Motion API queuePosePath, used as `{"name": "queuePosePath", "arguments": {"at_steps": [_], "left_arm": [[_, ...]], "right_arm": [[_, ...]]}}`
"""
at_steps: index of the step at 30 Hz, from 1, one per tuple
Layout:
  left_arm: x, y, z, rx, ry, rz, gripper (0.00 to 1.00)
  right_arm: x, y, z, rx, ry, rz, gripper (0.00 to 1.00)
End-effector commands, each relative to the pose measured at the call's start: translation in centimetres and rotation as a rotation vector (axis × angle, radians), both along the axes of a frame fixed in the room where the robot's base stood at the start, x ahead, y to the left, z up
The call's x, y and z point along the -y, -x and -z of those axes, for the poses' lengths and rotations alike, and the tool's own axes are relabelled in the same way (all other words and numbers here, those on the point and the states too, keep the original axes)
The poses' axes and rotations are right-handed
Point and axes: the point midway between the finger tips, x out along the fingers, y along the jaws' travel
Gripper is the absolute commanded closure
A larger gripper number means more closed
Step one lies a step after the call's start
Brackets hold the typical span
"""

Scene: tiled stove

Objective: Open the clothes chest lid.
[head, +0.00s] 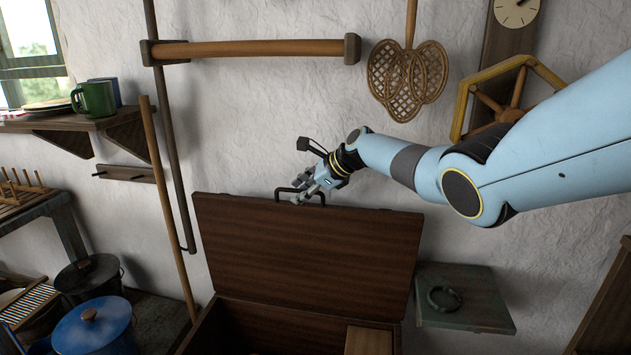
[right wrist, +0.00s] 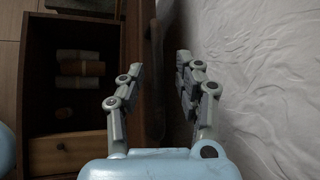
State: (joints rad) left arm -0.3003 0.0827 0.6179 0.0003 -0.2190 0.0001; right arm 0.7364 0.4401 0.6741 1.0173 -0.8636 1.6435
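The clothes chest (head: 270,327) is dark brown wood. Its lid (head: 305,255) stands raised, close to upright, against the white wall, and the chest is open below it. A dark handle (head: 283,190) sits on the lid's top edge. My right gripper (head: 299,192) is at this handle. In the right wrist view my right gripper (right wrist: 160,64) has its fingers apart, with the lid's edge (right wrist: 141,75) and a dark bar between them; I cannot tell whether they touch. The chest's inside (right wrist: 75,105) shows there, with a few rolled items. My left gripper is not in view.
A small green shelf (head: 470,312) with a ring on it is right of the lid. A wooden pole (head: 168,205) leans at the left. A blue lidded pot (head: 93,330) stands lower left. A wooden rail (head: 250,49) and a carpet beater (head: 407,75) hang above.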

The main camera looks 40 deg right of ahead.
Motion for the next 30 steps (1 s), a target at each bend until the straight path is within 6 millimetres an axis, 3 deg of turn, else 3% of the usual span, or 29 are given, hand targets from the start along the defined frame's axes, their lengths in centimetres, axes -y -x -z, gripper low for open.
{"name": "queuePosePath", "arguments": {"at_steps": [6,18,30], "left_arm": [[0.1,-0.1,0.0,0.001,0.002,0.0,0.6],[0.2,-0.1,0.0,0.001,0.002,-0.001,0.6],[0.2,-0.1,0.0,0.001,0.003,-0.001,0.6]], "right_arm": [[0.7,1.9,-1.5,0.0,0.007,-0.004,0.66],[2.7,7.0,-6.5,-0.001,0.007,-0.002,0.66],[3.0,8.1,-7.6,-0.001,0.002,-0.002,0.66]]}}
